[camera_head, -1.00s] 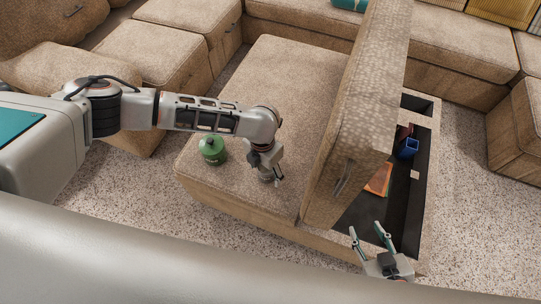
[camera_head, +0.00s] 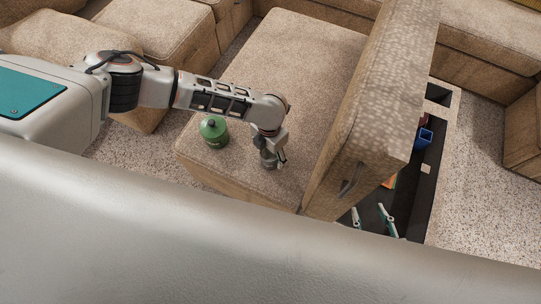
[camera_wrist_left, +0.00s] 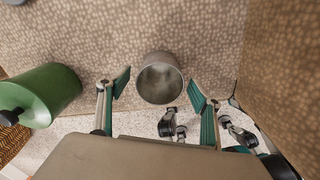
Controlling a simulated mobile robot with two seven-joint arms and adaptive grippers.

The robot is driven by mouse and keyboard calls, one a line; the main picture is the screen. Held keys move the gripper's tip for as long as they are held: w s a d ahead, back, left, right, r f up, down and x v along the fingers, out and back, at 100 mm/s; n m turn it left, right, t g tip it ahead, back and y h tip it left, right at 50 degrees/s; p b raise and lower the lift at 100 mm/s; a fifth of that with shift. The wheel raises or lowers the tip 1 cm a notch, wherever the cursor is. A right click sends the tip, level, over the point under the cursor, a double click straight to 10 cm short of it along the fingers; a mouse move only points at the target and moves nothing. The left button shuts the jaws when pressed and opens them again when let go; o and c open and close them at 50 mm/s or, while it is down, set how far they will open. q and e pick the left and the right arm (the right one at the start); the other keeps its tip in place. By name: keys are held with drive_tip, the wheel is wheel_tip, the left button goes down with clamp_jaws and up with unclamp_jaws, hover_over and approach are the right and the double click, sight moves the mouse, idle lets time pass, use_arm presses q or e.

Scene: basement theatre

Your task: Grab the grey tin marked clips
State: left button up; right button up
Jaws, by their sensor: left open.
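The grey tin (camera_wrist_left: 159,78) is a small round grey cylinder standing on the beige fabric seat. In the left wrist view it sits between the two spread fingers of my left gripper (camera_wrist_left: 158,88). In the head view the tin (camera_head: 267,160) is partly covered by my left gripper (camera_head: 274,150), which hangs over it. The left gripper is open and not closed on the tin. No lettering on the tin can be read. My right gripper (camera_head: 370,214) shows only its two spread fingers at the lower right, by the open compartment; its body is hidden.
A green canister (camera_head: 214,133) stands left of the tin, and also shows in the left wrist view (camera_wrist_left: 52,92). A raised padded lid (camera_head: 366,110) stands to the right. Behind it an open dark compartment (camera_head: 419,190) holds a blue container (camera_head: 424,137) and an orange item (camera_head: 389,182).

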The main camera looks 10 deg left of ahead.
use_arm(q)
drive_tip(key=shift+f, duration=0.1)
drive_tip(key=shift+c, duration=0.5)
drive_tip(key=c, duration=1.1)
